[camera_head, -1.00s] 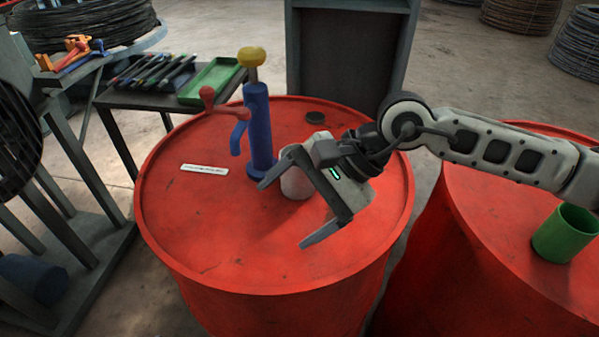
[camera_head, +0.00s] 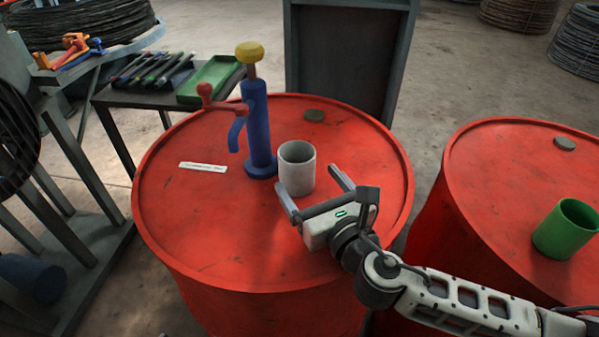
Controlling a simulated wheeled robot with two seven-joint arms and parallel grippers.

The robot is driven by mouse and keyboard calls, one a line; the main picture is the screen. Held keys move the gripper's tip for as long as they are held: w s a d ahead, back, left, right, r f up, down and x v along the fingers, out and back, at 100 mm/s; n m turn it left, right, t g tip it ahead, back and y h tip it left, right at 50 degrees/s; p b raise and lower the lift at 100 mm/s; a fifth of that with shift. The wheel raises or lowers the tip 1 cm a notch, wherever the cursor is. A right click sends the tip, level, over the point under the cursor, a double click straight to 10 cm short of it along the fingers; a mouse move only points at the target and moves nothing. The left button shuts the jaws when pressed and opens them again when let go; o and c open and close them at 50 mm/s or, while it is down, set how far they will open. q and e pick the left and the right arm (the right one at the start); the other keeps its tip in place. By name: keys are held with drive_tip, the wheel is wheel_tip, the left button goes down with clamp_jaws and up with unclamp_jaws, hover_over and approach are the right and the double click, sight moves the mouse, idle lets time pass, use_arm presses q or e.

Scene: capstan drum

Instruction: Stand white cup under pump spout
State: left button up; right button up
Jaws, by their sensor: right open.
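The white cup (camera_head: 297,168) stands upright on the red drum (camera_head: 215,238), just right of the pump's blue body. The blue pump (camera_head: 258,130) has a yellow knob on top, a red handle at left and a blue spout (camera_head: 235,135) curving down on its left side. The cup is on the opposite side of the pump from the spout. My right gripper (camera_head: 312,188) is open, low over the drum. Its fingers point toward the cup, one on its near left side and one on its right. Contact with the cup cannot be told. My left gripper is not in view.
A white label (camera_head: 203,167) lies left of the pump, with bare drum top below the spout. A second red drum (camera_head: 480,185) carries a green cup (camera_head: 566,229). A side table with a green tray (camera_head: 210,80) and a grey cabinet (camera_head: 345,60) stand behind.

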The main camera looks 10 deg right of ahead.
sight(290, 155)
drive_tip(key=x, duration=0.6)
drive_tip(key=shift+w+a+p, duration=0.15)
drive_tip(key=shift+w+p, duration=0.05)
drive_tip(key=shift+p, duration=0.1)
drive_tip(key=c, duration=1)
drive_tip(key=shift+c, duration=0.7)
drive_tip(key=shift+r, duration=0.15)
